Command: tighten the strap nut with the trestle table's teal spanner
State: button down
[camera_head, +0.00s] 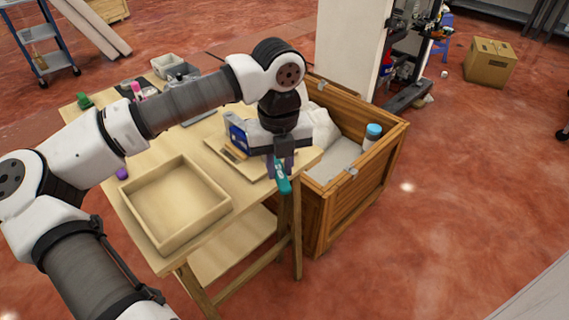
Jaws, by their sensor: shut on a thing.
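My gripper (281,164) is shut on the teal spanner (283,181), which hangs below the fingers at the table's right edge. The spanner tilts down slightly to the right; its upper end is hidden by the fingers. The trestle table (245,192) is light wood and stands below my arm. I cannot make out the strap nut. A wooden crate (338,222) stands just right of the table, with small metal fittings (352,172) on its rim.
An empty wooden tray (160,236) lies on the table's near end. A shallower tray sits behind my gripper with a blue box (237,134). A blue-capped container (373,133) stands in the crate. A cardboard box (490,63) sits far right.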

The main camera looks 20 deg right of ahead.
jog(key=shift+a+m, duration=0.5)
jog(key=shift+w+a+m+b, duration=0.2)
jog(key=shift+a+m+b, duration=0.3)
jog(key=shift+b, duration=0.3)
dwell(0.4)
jog(key=shift+r, duration=0.2)
notch_tip(320, 180, up, 4)
jog(key=shift+f+p, duration=0.15)
jog(key=shift+p, duration=0.9)
